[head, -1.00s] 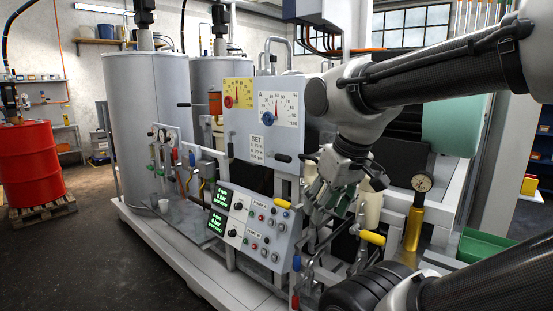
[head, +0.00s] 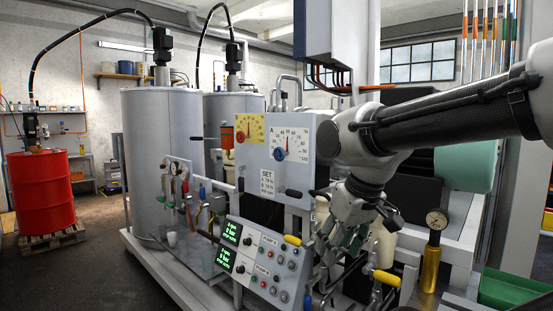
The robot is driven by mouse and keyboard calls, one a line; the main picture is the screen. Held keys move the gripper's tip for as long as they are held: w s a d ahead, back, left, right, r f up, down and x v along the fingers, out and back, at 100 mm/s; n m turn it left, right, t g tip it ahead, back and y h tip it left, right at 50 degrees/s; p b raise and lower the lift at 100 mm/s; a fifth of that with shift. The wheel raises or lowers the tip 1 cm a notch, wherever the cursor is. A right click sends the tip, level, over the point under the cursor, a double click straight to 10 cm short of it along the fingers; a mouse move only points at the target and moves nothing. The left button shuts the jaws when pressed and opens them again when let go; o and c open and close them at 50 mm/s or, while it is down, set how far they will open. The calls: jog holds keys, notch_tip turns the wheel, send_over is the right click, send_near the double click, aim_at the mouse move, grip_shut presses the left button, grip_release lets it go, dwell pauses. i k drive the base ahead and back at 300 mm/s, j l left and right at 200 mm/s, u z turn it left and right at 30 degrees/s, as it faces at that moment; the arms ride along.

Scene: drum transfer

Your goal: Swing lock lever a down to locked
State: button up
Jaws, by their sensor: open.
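The dial panel (head: 262,185) stands left of centre, with a white dial marked A (head: 289,142) and a yellow dial (head: 249,129). Short black handles stick out at its lower edge, one of them below dial A (head: 293,195). I cannot tell which handle is lock lever a, as no label for it is readable. My gripper (head: 346,243) hangs right of the panel, fingers pointing down, open and with nothing seen in it. It is apart from the handle below dial A. Its fingers partly cover the pipes and fittings behind.
The sloping control box (head: 262,260) with green screens is below the panel. Yellow-handled levers (head: 387,278) stand close to my gripper. A brass cylinder with gauge (head: 432,258) and a green tray (head: 512,290) are at right. Grey tanks (head: 165,165) and a red drum (head: 42,190) are left.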

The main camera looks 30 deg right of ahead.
aim_at(281, 153)
jog(key=z, duration=0.65)
jog(key=i+j+z, duration=0.3)
jog(key=j+z, duration=0.3)
jog(key=i+j+z, duration=0.15)
jog(key=j+z, duration=0.15)
jog(key=j, duration=0.05)
